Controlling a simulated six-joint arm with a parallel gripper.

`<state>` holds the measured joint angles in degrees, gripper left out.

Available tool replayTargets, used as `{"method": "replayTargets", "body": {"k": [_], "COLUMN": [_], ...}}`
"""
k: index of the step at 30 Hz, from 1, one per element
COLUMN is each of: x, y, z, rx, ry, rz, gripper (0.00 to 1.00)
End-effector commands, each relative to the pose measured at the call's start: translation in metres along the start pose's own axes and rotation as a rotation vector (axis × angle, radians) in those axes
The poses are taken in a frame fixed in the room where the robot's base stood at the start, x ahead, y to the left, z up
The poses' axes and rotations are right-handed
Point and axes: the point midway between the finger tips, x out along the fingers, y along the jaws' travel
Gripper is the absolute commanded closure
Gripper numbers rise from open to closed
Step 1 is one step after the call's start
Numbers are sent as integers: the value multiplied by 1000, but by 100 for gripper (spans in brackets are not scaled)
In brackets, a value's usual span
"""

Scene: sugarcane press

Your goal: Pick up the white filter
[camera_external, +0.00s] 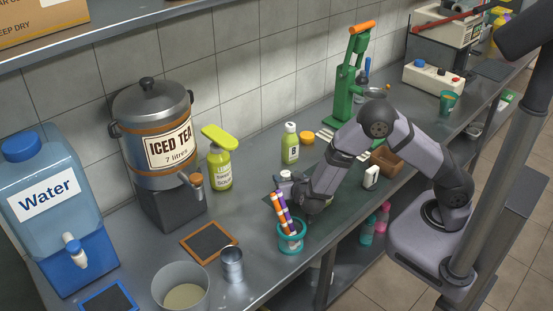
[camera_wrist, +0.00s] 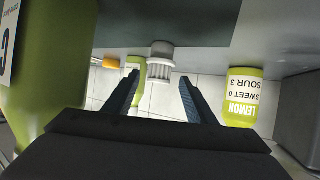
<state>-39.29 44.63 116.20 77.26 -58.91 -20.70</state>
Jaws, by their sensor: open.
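The white filter (camera_wrist: 160,62) is a small, ridged, pale cylinder in the wrist view, where the scene appears upside down. It stands at the edge of a dark patch on the counter. My gripper (camera_wrist: 160,88) is open, with its two dark fingers pointing toward the filter. The filter appears between the fingertips, at or just beyond them; I cannot tell whether they touch it. In the external view my gripper (camera_external: 298,194) is low over the counter behind the striped straws, which partly hide it. A small pale object (camera_external: 286,176) beside it there looks like the filter.
A teal cup of straws (camera_external: 291,242) stands close in front of my gripper. The lemon label (camera_wrist: 241,98) shows right in the wrist view. A green press (camera_external: 351,85) stands farther back.

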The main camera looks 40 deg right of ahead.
Motion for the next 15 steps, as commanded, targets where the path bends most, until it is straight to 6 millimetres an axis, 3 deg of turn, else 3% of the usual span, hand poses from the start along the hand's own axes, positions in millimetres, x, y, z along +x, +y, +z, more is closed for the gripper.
{"method": "replayTargets", "body": {"k": [3,10,15], "x": [4,6,19], "y": [2,2,3], "z": [10,10,10], "rx": [1,6,5], "ry": [34,49,48], "rz": [10,13,15], "gripper": [49,49,49]}}
